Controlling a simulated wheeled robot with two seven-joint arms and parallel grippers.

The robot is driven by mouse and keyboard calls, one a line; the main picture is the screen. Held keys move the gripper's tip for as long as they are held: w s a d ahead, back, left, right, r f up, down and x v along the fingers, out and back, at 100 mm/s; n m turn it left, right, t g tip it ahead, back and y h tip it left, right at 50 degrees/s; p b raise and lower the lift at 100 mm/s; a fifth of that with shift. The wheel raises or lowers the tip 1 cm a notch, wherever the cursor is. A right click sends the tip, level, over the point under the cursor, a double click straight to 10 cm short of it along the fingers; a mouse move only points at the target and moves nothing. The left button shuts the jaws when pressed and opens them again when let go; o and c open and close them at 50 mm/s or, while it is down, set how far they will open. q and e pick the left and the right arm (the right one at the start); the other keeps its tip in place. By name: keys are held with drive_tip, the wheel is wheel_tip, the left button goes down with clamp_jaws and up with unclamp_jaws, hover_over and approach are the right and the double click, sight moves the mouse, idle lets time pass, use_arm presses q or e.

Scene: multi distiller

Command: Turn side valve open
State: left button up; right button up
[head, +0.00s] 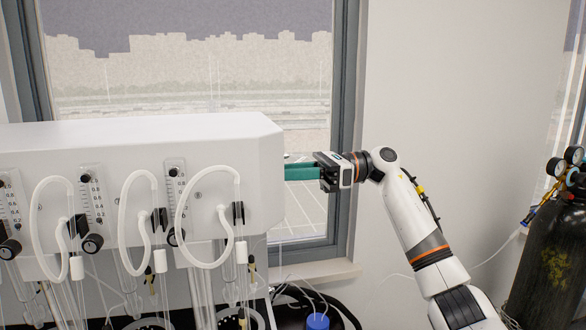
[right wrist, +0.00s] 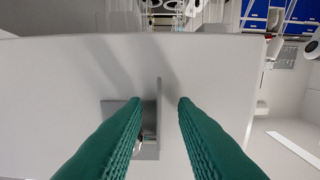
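The side valve shows in the right wrist view as a thin grey upright handle (right wrist: 158,100) on a grey square base, set on the white side face of the distiller (right wrist: 215,75). My right gripper (right wrist: 160,103) is open, with one green finger on each side of the handle and a visible gap to it. Whether a finger touches the handle cannot be told. In the head view, my right gripper (head: 290,172) reaches the right end of the white distiller (head: 130,140) from the right. The valve is hidden there. My left gripper is out of view.
White looped tubes (head: 125,210) and flow meters with black knobs (head: 92,243) line the distiller's front. A dark gas cylinder (head: 545,250) with gauges stands at the right. A window (head: 190,80) is behind.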

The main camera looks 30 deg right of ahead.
drive_tip(key=shift+w+f, duration=0.1)
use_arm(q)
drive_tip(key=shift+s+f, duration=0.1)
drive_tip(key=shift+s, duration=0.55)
use_arm(e)
clamp_jaws()
use_arm(q)
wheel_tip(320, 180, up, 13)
drive_tip(key=p, duration=1.3)
use_arm(e)
drive_tip(key=shift+d+r+g+h, duration=0.1)
drive_tip(key=shift+r+g+h, duration=0.7)
drive_tip(key=shift+h, duration=2.05)
drive_tip(key=shift+a+r+g+h, duration=0.1)
drive_tip(key=shift+r+g+h, duration=0.7)
drive_tip(key=shift+h, duration=2.1)
drive_tip(key=shift+d+r+g+h, duration=0.1)
drive_tip(key=shift+r+g+h, duration=0.7)
drive_tip(key=shift+h, duration=2.05)
drive_tip(key=shift+r, duration=0.15)
